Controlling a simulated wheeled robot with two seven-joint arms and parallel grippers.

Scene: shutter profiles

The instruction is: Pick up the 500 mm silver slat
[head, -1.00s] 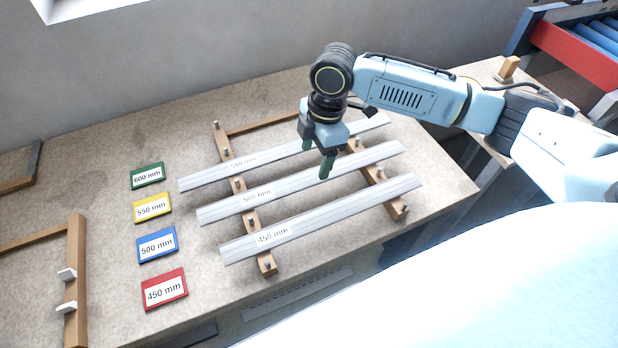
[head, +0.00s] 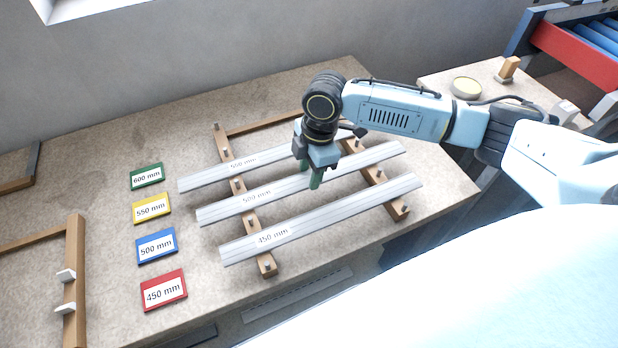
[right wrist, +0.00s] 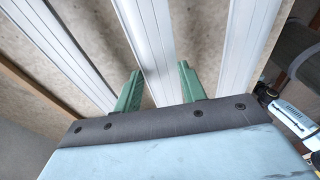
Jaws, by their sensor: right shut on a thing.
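The 500 mm silver slat (head: 282,189) is the middle of three pale slats lying across a wooden rack, with its printed label left of my gripper. My right gripper (head: 312,176) is lowered over this slat, right of the label, and is shut on it. In the right wrist view, the green fingers (right wrist: 160,88) stand on either side of the middle slat (right wrist: 148,42). The palm hides part of the slat there. The slat still lies along the rack. My left gripper is not in view.
The 550 mm slat (head: 215,175) lies behind and the 450 mm slat (head: 335,217) in front, both close to the held slat. The rack (head: 265,265) has upright pegs between slats. Coloured length cards, including the blue 500 mm card (head: 157,246), lie left on the table.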

